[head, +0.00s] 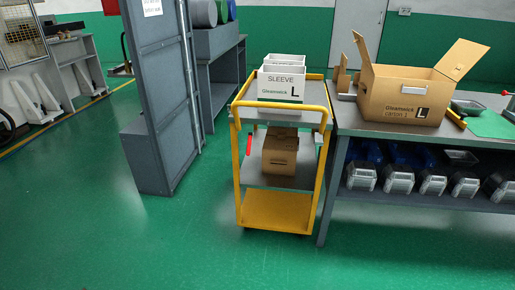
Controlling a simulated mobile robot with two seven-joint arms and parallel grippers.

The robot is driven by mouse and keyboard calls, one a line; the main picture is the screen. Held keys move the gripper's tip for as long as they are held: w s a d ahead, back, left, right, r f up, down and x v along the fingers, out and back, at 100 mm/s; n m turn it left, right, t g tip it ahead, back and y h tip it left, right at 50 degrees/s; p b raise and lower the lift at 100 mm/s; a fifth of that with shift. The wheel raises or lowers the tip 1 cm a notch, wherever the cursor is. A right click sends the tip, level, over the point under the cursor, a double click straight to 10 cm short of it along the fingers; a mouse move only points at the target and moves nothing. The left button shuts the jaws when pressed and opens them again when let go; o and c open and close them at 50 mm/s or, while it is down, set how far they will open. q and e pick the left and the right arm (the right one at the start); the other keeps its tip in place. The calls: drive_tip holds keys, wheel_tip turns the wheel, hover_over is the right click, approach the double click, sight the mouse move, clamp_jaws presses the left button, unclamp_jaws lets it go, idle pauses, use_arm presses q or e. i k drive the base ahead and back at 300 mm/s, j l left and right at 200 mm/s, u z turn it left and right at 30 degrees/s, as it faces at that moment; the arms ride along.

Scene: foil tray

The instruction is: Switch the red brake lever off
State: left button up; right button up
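A small red lever (249,144) shows on the left side of the yellow-framed cart (243,170), just inside its left front post, below the top shelf. It looks roughly upright with a slight tilt. It is too small to tell which setting it is in. Neither of my grippers is in view.
The cart carries a white "SLEEVE L" box (281,86) on top and a brown carton (280,152) on a lower shelf. A workbench (385,125) with an open carton (402,98) stands close on its right. A grey cabinet (155,90) stands left. The green floor in front is clear.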

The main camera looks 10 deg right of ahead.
sight(250, 134)
drive_tip(key=i+l, duration=0.15)
drive_tip(key=i, duration=0.25)
drive_tip(key=i+l, duration=0.2)
drive_tip(key=i, duration=0.2)
drive_tip(key=i+j+z, duration=0.1)
drive_tip(key=z, duration=0.7)
drive_tip(key=i+j+z, duration=0.25)
drive_tip(key=j, duration=0.4)
drive_tip(key=j+z, duration=0.25)
drive_tip(key=j, duration=0.4)
drive_tip(key=i+j+z, duration=0.25)
drive_tip(key=j, duration=0.45)
drive_tip(key=k, duration=0.1)
